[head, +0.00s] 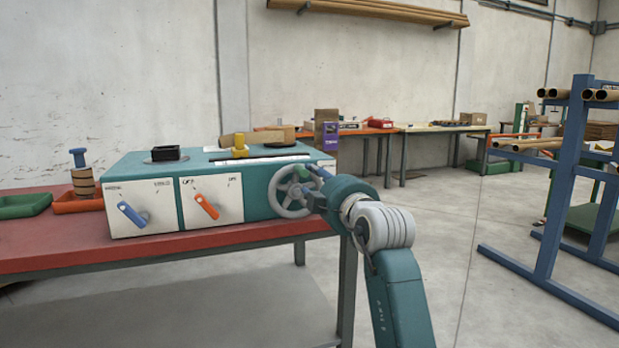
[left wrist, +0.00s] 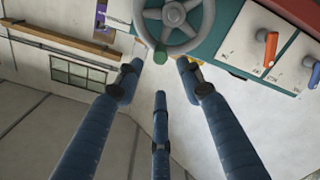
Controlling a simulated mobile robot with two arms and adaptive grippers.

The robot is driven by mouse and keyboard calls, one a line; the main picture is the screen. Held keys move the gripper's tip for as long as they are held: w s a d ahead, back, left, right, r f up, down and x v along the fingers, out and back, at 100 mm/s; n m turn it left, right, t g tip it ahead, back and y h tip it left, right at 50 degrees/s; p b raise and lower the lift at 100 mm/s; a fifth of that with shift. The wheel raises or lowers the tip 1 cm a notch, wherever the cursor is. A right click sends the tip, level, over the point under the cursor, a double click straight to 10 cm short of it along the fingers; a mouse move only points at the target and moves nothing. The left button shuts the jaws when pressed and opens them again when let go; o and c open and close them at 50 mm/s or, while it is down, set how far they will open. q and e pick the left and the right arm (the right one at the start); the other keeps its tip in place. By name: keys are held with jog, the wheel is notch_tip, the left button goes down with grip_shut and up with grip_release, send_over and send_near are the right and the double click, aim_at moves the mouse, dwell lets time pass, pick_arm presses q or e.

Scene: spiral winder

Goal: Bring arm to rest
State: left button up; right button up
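The winder (head: 258,205) is a teal box with white front panels on a red bench. A grey spoked handwheel (head: 291,190) sits at its right end; it also shows at the top of the left wrist view (left wrist: 175,17), with a green handle (left wrist: 160,55) on its rim. My left gripper (head: 318,180) is at the right side of the wheel in the head view, partly hidden by my own wrist. In the left wrist view its three blue fingers (left wrist: 160,78) are spread apart with nothing between them. My right gripper is in neither view.
The front panels carry a blue lever (head: 132,214) and an orange lever (head: 206,206). Green (head: 24,205) and red (head: 76,203) trays lie on the bench (head: 60,250) at left. A blue pipe rack (head: 560,190) stands at right. Open floor (head: 450,250) lies between.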

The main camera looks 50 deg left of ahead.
pick_arm(q)
jog(key=shift+v, duration=0.75)
